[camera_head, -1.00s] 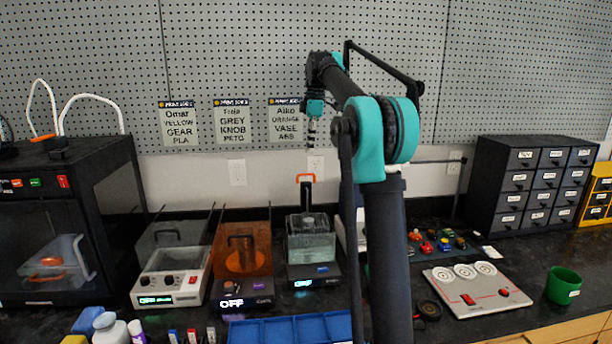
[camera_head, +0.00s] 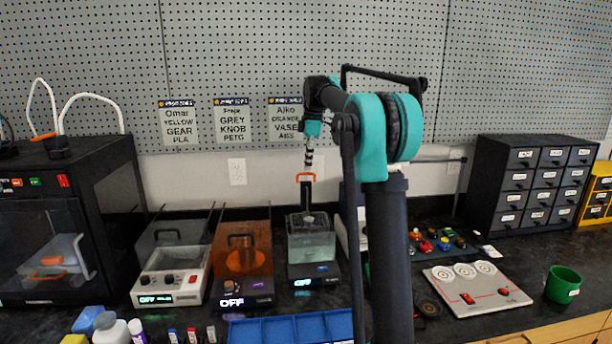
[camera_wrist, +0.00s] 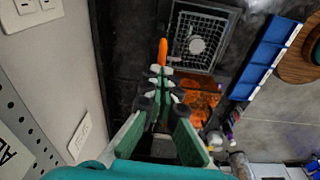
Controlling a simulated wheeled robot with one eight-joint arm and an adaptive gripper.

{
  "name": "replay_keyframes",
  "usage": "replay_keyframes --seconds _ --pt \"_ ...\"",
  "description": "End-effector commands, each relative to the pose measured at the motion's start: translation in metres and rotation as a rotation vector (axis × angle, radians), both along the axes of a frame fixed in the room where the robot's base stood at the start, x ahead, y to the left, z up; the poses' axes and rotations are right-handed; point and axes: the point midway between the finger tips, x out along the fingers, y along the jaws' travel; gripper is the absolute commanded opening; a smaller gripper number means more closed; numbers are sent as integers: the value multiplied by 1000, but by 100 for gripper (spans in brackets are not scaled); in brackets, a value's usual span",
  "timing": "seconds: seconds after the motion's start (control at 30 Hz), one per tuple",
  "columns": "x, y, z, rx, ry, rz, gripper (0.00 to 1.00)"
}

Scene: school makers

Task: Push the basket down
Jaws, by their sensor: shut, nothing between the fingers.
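The basket is a dark wire-mesh basket (camera_wrist: 207,28) with a pale round part in it, seen from above in the wrist view. In the head view it sits in a clear tank (camera_head: 311,246) on a dark base, its mesh hard to make out. A dark upright handle (camera_head: 306,194) with an orange top rises at the tank's back; the orange top (camera_wrist: 163,50) also shows in the wrist view. My gripper (camera_head: 308,168) is shut and empty, pointing down just above the orange top. I cannot tell whether they touch. The gripper also shows in the wrist view (camera_wrist: 161,72).
An orange-tinted box (camera_head: 242,259) and a white-grey machine (camera_head: 172,276) stand left of the tank. A blue tray (camera_head: 290,329) lies in front. The pegboard wall (camera_head: 240,70) is close behind. A drawer cabinet (camera_head: 530,183) stands at the right.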

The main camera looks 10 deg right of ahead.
Motion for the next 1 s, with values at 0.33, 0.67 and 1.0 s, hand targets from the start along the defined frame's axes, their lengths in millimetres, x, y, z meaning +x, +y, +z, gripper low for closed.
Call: replay_keyframes --seconds 0.33,0.67,1.0 --pt "0 0 -4 0 0 0 0" --pt "0 0 -21 0 0 0 0" --pt "0 0 -58 0 0 0 0"
